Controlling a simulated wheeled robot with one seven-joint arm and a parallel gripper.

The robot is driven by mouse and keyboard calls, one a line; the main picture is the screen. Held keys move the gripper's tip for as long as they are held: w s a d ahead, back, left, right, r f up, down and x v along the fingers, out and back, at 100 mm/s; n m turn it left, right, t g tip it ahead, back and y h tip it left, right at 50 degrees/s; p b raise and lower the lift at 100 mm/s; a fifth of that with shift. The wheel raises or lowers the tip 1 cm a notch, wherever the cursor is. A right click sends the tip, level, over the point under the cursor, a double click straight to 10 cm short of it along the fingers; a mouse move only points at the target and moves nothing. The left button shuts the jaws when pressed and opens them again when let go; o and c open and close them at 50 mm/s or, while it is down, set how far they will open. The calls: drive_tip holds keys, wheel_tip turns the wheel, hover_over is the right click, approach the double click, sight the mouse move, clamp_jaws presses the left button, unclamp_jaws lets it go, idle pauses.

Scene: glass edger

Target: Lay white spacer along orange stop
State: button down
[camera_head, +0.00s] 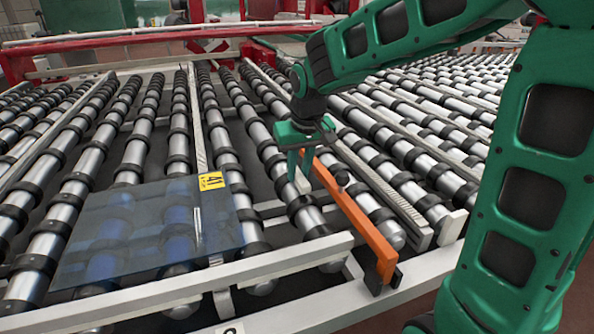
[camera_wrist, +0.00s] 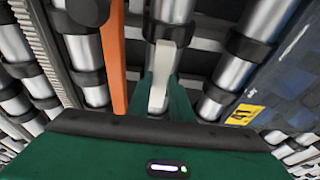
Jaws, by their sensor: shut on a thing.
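The orange stop (camera_head: 352,212) is a long bar lying along the rollers, right of centre in the head view. It also shows left of my fingers in the wrist view (camera_wrist: 113,60). My gripper (camera_head: 301,165) is beside the stop's far end, on its left side in the head view. In the wrist view my gripper (camera_wrist: 162,95) is shut on the white spacer (camera_wrist: 165,68), a pale bar between the fingers, roughly parallel to the stop with a gap between them. In the head view only a small part of the spacer (camera_head: 303,184) shows below the fingers.
A bluish glass sheet (camera_head: 125,228) with a yellow label (camera_head: 211,181) lies on the rollers to the left. A pale thin strip (camera_head: 197,225) shows on it. A white front rail (camera_head: 200,278) edges the roller bed.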

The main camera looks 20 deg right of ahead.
drive_tip(key=shift+f, duration=0.55)
drive_tip(key=c, duration=1.5)
unclamp_jaws()
